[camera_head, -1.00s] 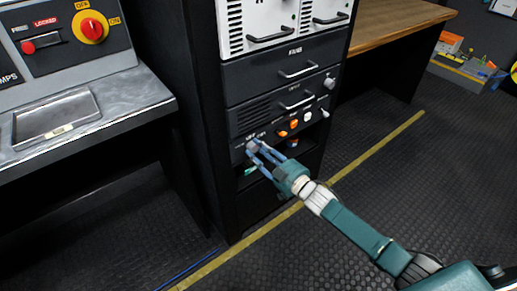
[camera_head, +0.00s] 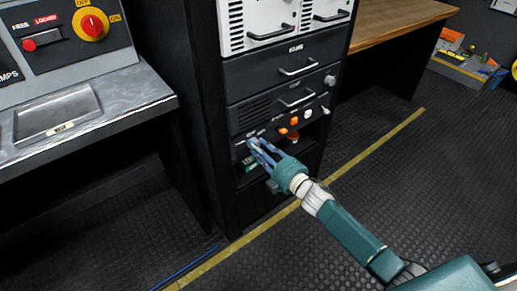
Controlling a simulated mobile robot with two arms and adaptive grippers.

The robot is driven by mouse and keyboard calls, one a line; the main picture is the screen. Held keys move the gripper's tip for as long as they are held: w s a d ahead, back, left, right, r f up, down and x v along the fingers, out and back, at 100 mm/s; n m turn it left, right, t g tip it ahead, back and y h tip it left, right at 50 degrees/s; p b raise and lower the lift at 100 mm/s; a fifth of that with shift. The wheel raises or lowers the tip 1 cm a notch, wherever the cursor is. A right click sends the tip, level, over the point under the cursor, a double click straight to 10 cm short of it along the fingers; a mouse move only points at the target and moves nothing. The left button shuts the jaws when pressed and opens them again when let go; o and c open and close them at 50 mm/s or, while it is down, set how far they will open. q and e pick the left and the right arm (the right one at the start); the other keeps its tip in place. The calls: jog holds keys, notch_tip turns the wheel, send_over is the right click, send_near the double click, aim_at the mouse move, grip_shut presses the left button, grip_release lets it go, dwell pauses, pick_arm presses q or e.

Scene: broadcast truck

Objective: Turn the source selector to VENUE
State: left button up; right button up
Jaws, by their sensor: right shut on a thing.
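The source selector is a small grey knob (camera_head: 251,144) at the left end of the lowest panel (camera_head: 240,150) in the black rack. My right gripper (camera_head: 256,146) has its blue fingers shut on this knob, with the arm reaching in from the lower right. The fingers cover most of the knob, so its pointer direction is hidden. The labels by the knob are too small to read, so I cannot tell which one says VENUE. My left gripper is not in view.
Orange and white controls (camera_head: 294,121) sit right of the knob on the same panel. Drawer handles (camera_head: 298,70) stick out above. An open rack bay with small items is below. A grey console (camera_head: 120,92) stands at left, and a wooden desk (camera_head: 405,20) at right.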

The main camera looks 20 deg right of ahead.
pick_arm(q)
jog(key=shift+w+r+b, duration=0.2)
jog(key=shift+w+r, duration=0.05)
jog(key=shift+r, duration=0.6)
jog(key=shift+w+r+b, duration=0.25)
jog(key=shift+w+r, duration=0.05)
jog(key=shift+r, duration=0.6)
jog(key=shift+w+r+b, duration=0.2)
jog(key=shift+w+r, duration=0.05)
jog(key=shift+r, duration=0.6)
pick_arm(e)
jog(key=shift+s+d+f+n+h, duration=0.1)
jog(key=shift+f+n+h, duration=0.05)
jog(key=shift+n, duration=1.05)
jog(key=shift+d+f+n+h, duration=0.1)
jog(key=shift+f+n+h, duration=0.05)
jog(key=shift+n, duration=1.05)
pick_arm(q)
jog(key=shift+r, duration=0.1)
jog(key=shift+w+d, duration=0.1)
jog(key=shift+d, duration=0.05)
pick_arm(e)
jog(key=o, duration=1.2)
jog(key=shift+r, duration=0.15)
jog(key=shift+c, duration=0.2)
jog(key=v, duration=1.2)
